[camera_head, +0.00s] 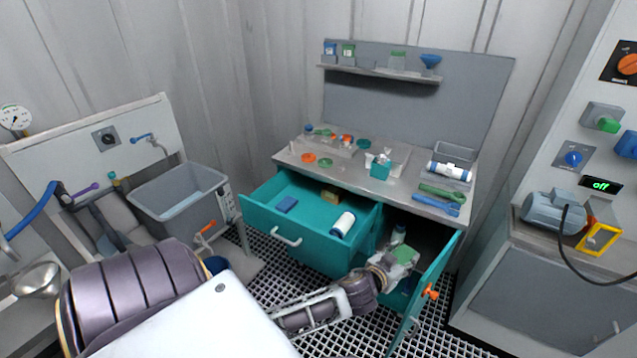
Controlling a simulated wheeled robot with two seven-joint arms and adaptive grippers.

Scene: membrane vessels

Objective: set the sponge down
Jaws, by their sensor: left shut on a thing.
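My left gripper (400,268) reaches from below into the open cupboard (432,292) under the counter. It is shut on a flat green piece, seemingly the sponge (404,256), held in the cupboard opening. The gripper hides part of it, and I cannot tell whether it touches anything below. A blue block (287,204) and a yellow-brown block (330,196) lie in the open teal drawer (262,212). My right gripper is not in view.
A white cylinder (343,224) lies in the drawer. A pale bottle (398,234) stands behind the sponge. The counter (393,193) holds small vessels and tools. A grey sink (180,202) is at left.

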